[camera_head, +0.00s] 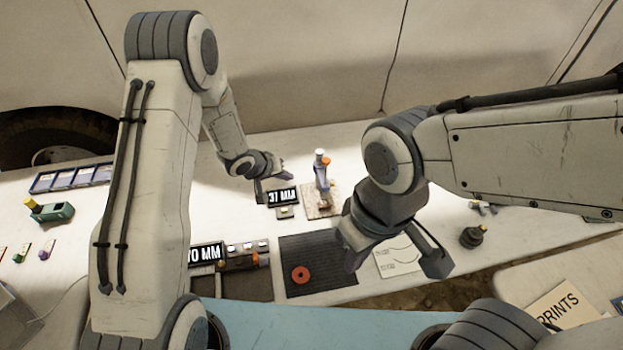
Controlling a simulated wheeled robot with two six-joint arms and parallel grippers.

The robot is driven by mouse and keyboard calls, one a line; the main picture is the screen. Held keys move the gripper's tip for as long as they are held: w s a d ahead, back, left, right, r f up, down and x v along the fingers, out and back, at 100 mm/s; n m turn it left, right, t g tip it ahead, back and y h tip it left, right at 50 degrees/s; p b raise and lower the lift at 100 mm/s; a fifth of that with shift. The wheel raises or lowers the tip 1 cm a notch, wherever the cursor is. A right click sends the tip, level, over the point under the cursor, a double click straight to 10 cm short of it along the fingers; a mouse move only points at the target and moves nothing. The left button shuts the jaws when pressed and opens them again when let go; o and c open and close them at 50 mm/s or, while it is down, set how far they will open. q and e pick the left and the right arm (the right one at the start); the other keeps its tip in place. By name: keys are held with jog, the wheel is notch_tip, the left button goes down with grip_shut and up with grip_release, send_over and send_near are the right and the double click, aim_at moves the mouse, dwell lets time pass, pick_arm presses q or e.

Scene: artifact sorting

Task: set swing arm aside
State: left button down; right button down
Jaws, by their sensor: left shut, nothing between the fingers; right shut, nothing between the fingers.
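A small upright stand (322,175) with a white top and an orange part stands on a brownish square plate (312,209) at the table's middle. I cannot tell for sure which part is the swing arm. My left gripper (283,175) is shut and empty, just left of the stand and above a small display reading "37 MM" (283,197). My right gripper (353,258) is shut and empty, in front and to the right of the stand, over the edge of the dark mat (318,250). My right wrist hides part of the table behind it.
An orange-red ring (300,274) lies on the dark mat. A white paper (398,262) lies to its right, with a dark knob-shaped weight (472,237) beyond. A second display (206,254) and tray stand left.

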aim_at(323, 180)
pick_arm(q)
jog(key=w+d+f+p, duration=0.3)
jog(key=w+d+f, duration=0.2)
jog(key=d+f, duration=0.2)
jog(key=shift+w+a, duration=0.1)
dwell(0.5)
